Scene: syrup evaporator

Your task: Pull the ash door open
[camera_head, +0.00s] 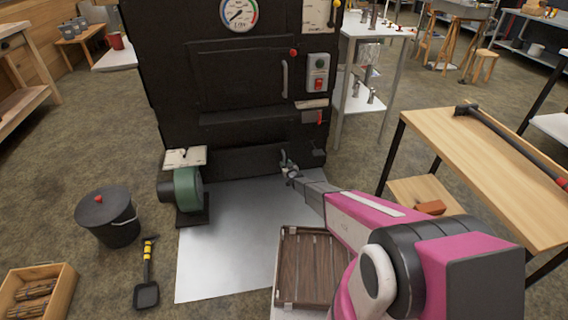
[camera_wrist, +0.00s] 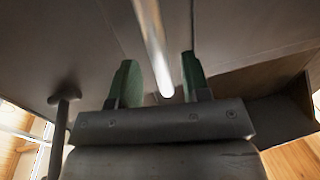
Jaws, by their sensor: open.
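The ash door (camera_head: 240,163) is the low dark panel at the foot of the black evaporator, and it looks shut. My gripper (camera_head: 289,168) is at the right end of this panel, low near the floor. In the wrist view my gripper (camera_wrist: 160,80) has its two green fingers apart. A bright metal bar handle (camera_wrist: 152,42) runs between them, nearer the right finger. I cannot tell whether either finger touches the bar. Dark panel surface (camera_wrist: 85,50) lies behind the fingers. My gripper hides part of the door's right end in the head view.
The upper door (camera_head: 240,80) of the black evaporator (camera_head: 165,90) is shut. A green blower (camera_head: 188,188) stands left on a metal floor sheet (camera_head: 225,250). A slatted wooden tray (camera_head: 312,265) is below my arm. A workbench (camera_head: 490,155) stands right. A dark knob (camera_wrist: 63,98) is left of my fingers.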

